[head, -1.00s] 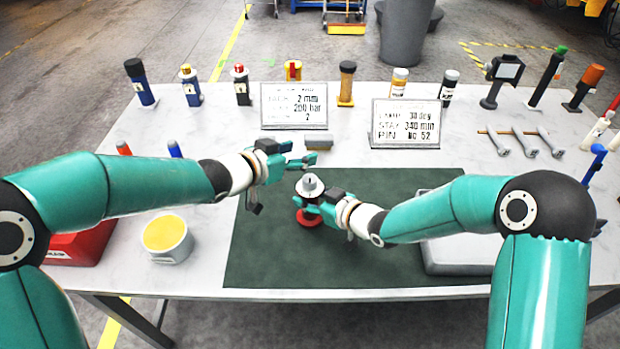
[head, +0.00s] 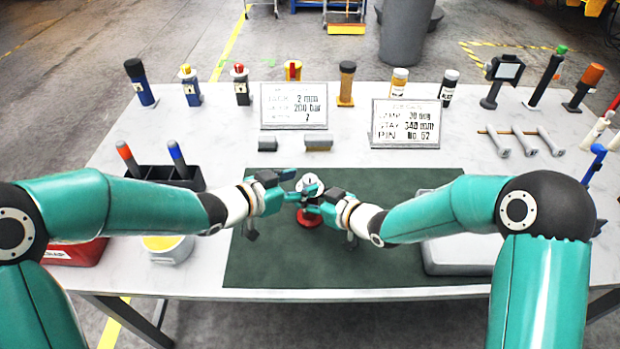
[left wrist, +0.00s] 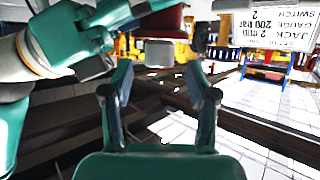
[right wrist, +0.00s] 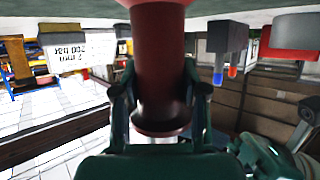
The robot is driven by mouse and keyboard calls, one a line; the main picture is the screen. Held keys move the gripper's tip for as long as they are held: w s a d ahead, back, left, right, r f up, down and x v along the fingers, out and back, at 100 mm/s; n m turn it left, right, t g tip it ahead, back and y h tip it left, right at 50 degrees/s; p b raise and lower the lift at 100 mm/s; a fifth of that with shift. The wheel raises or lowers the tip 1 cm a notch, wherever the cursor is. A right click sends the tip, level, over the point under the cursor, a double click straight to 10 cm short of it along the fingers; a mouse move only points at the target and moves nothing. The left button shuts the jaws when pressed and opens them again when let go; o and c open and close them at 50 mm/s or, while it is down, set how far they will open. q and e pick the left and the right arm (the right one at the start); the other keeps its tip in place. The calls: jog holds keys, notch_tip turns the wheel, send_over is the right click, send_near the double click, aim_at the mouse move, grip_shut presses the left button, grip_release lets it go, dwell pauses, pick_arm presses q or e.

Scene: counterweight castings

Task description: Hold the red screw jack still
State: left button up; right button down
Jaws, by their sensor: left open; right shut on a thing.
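The red screw jack stands on the dark green mat (head: 270,262). Its round red base (head: 309,218) and pale metal top show in the head view. My right gripper (head: 313,204) is shut around the jack's red column (right wrist: 160,65), which sits between both fingers in the right wrist view. My left gripper (head: 297,184) is open beside the jack's top, its fingers pointing at it. In the left wrist view the jack's red body (left wrist: 162,20) and metal top (left wrist: 160,50) appear upside down beyond the open fingers. Contact there cannot be told.
Two sign cards (head: 294,104) (head: 405,122) stand behind the mat. A black holder (head: 186,176) with orange and blue handles, a yellow-topped tub (head: 172,252) and a red bin (head: 75,252) are at left. A grey tray (head: 455,262) lies at right. The mat's front is clear.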

aim_at(307, 179)
pick_arm(q)
jog(key=shift+x, duration=1.9)
grip_shut()
jog(key=shift+w+r+m+h, duration=0.1)
jog(key=shift+m+h, duration=0.2)
jog(key=shift+h, duration=0.1)
